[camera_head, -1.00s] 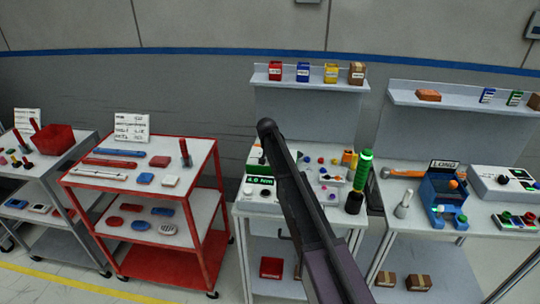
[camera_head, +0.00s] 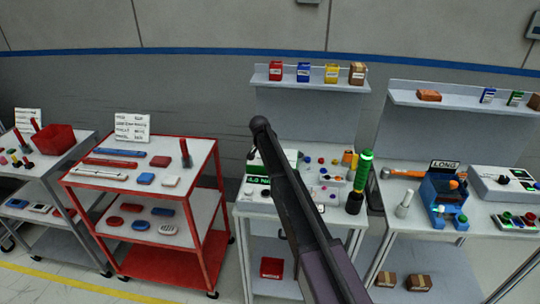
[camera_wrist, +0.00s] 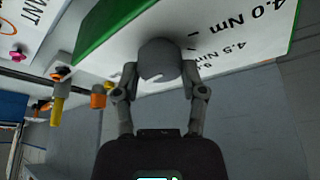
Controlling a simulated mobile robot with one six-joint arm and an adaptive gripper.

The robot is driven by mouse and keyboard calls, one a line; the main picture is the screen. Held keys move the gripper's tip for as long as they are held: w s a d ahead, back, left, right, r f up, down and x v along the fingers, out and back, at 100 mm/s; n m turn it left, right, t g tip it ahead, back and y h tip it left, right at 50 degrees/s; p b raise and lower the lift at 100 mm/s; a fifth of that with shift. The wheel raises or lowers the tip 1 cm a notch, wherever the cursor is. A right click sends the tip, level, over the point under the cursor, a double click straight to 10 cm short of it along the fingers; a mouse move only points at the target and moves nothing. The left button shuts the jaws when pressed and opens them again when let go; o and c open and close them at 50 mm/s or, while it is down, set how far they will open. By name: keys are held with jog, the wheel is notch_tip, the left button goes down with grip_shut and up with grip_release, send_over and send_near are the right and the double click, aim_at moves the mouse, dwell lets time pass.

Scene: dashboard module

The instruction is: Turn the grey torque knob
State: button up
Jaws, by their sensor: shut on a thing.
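The grey torque knob (camera_wrist: 160,60) shows in the wrist view as a round grey cap on a white panel (camera_wrist: 230,35) printed with Nm values, "4.0 Nm" and "4.5 Nm" among them. My gripper (camera_wrist: 159,76) is shut on the knob, one finger on each side of it. In the head view my dark arm crosses the middle bench and hides the knob and my gripper. The green-and-white torque module (camera_head: 257,183) shows just left of my arm, its Nm label partly covered.
A red cart (camera_head: 210,165) stands to the left. The right bench holds a blue fixture (camera_head: 440,190).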

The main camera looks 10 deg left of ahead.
jog(key=shift+s+f, duration=0.1)
jog(key=shift+s, duration=0.1)
jog(key=o, duration=1.2)
jog(key=shift+w+a, duration=0.1)
jog(key=shift+c, duration=0.2)
jog(key=shift+w, duration=0.1)
